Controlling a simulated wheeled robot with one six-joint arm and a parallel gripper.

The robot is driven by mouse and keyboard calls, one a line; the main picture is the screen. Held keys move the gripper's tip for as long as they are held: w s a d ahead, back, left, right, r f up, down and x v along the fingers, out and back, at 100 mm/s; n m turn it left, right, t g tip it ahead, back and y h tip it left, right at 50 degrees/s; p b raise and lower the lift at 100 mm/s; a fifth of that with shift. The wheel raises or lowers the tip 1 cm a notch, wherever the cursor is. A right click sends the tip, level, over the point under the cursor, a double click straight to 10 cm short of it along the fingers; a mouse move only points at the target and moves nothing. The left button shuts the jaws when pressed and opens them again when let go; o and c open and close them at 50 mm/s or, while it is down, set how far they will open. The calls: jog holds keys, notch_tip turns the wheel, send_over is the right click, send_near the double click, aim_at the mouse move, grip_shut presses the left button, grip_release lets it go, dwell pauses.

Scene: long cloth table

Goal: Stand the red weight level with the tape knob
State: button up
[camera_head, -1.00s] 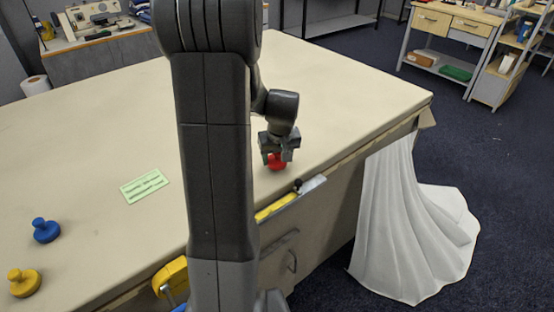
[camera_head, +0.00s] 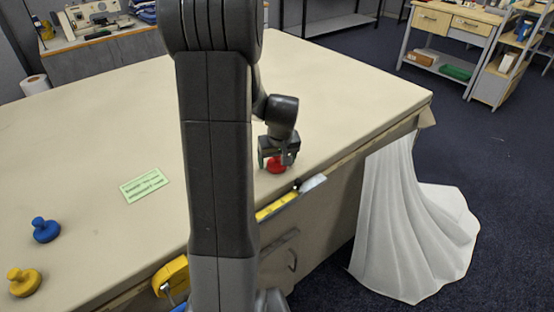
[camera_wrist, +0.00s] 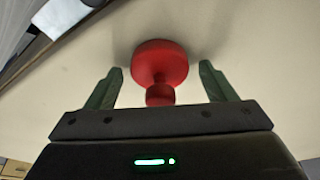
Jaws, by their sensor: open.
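The red weight (camera_head: 276,167) stands on the cloth table near its front edge. In the wrist view the red weight (camera_wrist: 160,62) shows a round base with a narrower knob. My gripper (camera_head: 277,160) is over it and hides part of it in the head view. In the wrist view my gripper (camera_wrist: 160,70) is open, one green finger on each side of the weight, with visible gaps. A yellow tape (camera_head: 276,206) runs along the front edge, with a small dark knob (camera_head: 297,186) near its far end, close to the weight, on the edge side.
A blue weight (camera_head: 45,230) and a yellow weight (camera_head: 24,282) stand at the left. A green card (camera_head: 145,185) lies on the table (camera_head: 90,130). A yellow tape case (camera_head: 172,275) is at the near edge. A white cloth (camera_head: 410,225) hangs at the right corner.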

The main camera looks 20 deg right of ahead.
jog(key=v, duration=1.2)
jog(key=x, duration=1.2)
jog(key=shift+f, duration=0.15)
jog(key=shift+r, duration=0.95)
